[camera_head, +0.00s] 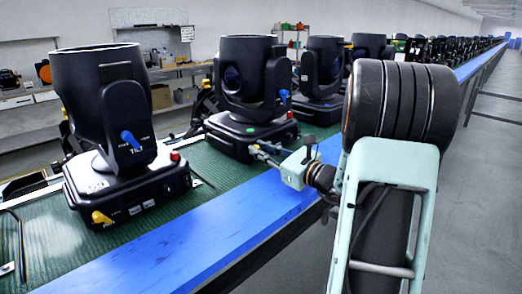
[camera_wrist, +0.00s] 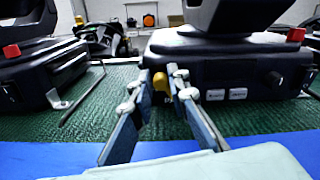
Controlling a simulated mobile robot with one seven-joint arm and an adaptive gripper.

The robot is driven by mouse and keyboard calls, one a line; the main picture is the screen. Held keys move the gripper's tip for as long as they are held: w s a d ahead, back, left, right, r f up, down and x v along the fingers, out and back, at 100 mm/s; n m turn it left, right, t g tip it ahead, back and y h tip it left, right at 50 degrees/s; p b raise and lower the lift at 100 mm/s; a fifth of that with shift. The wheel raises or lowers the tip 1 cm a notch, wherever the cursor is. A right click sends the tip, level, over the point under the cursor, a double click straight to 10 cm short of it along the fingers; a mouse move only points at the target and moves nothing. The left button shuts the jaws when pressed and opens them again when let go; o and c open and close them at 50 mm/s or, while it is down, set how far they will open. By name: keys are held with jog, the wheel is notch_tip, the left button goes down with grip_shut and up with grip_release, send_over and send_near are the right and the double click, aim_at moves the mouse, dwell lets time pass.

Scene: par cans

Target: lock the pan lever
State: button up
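The pan lever is a small yellow lever (camera_wrist: 160,83) at the near left corner of a black moving-head light's base (camera_wrist: 228,75) in the wrist view. My gripper (camera_wrist: 163,75) has its two fingers spread, one on each side of the lever, with the lever between the tips. I cannot tell whether either finger touches it. In the head view my gripper (camera_head: 258,150) is at the near left corner of the second light's base (camera_head: 250,138). That light's yellow lever is hidden or too small to make out there. A blue lever (camera_head: 284,96) shows on its yoke.
The nearest light (camera_head: 110,140) stands to the left, with its own yellow lever (camera_head: 101,217). More lights stand in a row behind. They rest on a green belt (camera_head: 60,255) edged by a blue rail (camera_head: 190,245). The aisle at right is clear.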

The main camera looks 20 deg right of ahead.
grip_shut()
jog(key=shift+r+p, duration=0.1)
jog(key=shift+p, duration=0.2)
jog(key=m+p, duration=0.2)
jog(key=p, duration=0.1)
jog(key=shift+w+d+r+m, duration=0.1)
jog(key=shift+d+r+m, duration=0.2)
jog(key=shift+d+m, duration=0.1)
jog(key=m+p, duration=0.1)
jog(key=p, duration=0.1)
jog(key=d+m+p, duration=0.1)
jog(key=m+p, duration=0.1)
jog(key=shift+w+r+m, duration=0.1)
jog(key=shift+w+m, duration=0.1)
jog(key=shift+m, duration=0.1)
jog(key=m+p, duration=0.3)
jog(key=shift+w+d, duration=0.15)
jog(key=shift+d, duration=0.25)
jog(key=shift+w+d+f+m+p, duration=0.15)
jog(key=shift+f+m+p, duration=0.1)
jog(key=shift+m+p, duration=0.4)
jog(key=shift+s+d+f+m+p, duration=0.1)
jog(key=shift+f+m+p, duration=0.1)
jog(key=shift+m+p, duration=0.4)
jog(key=shift+w, duration=0.1)
